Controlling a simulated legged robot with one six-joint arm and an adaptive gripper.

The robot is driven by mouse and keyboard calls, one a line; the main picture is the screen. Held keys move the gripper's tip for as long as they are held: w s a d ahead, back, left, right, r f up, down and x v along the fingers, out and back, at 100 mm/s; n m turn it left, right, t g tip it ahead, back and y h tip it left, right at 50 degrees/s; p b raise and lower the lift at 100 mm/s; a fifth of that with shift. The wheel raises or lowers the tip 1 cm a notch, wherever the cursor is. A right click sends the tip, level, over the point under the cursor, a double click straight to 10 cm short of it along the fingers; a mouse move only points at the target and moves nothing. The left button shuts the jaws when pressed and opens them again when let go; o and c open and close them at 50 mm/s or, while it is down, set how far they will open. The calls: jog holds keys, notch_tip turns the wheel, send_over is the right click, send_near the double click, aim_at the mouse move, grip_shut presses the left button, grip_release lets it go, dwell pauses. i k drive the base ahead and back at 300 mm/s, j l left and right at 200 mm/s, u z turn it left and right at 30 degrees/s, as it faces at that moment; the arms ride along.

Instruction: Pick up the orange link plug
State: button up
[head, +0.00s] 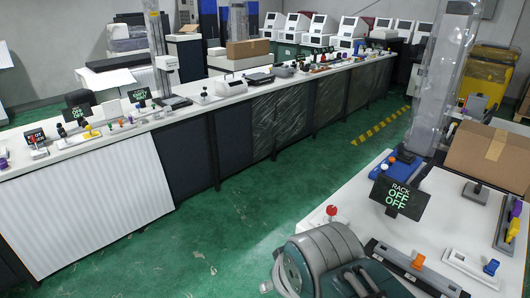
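Two orange pieces show on the white bench (345,203) at the right. One orange plug-like piece (418,262) stands upright on a dark and grey strip (440,281) near the front. I cannot tell for certain which is the link plug. My grey-green arm shows at the bottom centre, left of the strip. My gripper's fingers are not visible.
A RACK sign (397,197) reading OFF OFF, a red-knobbed lever (331,210), and a white block with a blue knob (491,267) share the bench. A cardboard box (487,155) and clear column (440,85) stand behind. Green floor (240,225) is open leftward.

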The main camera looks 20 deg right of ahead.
aim_at(417, 264)
jog(key=k+l+z, duration=0.15)
jog(key=z, duration=1.6)
jog(key=i+j+z, duration=0.5)
jog(key=k+j, duration=0.05)
jog(key=k, duration=0.05)
